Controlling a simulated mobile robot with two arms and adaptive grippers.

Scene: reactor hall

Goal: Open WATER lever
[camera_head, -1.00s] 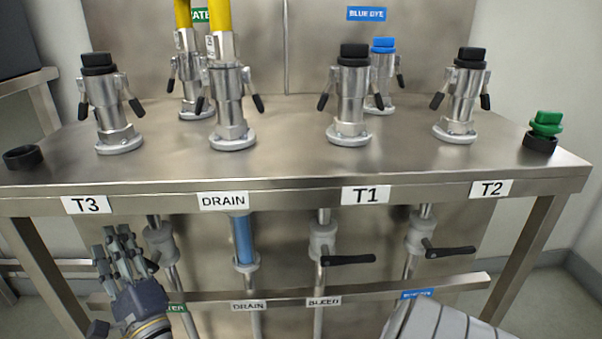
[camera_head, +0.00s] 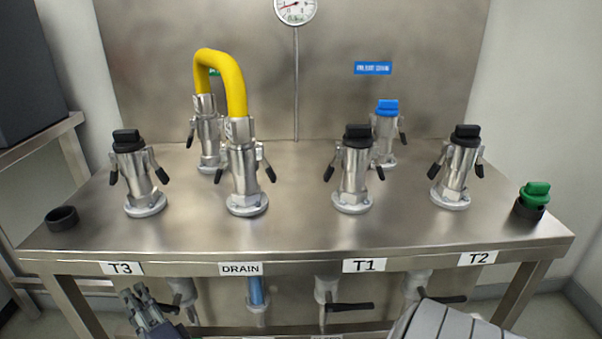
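The WATER valve (camera_head: 184,291) is a grey pipe fitting under the table, just right of the hand. Its lever is small, dark and mostly hidden by the hand, so I cannot tell whether they touch. The lower WATER label is out of frame. My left gripper is not in view.
The steel table's front edge (camera_head: 310,256) lies above the valves. Other black levers, below T1 (camera_head: 350,307) and below T2 (camera_head: 445,299), are to the right. A blue pipe section (camera_head: 257,291) is under DRAIN. A yellow hose (camera_head: 223,68) joins two fittings on top.

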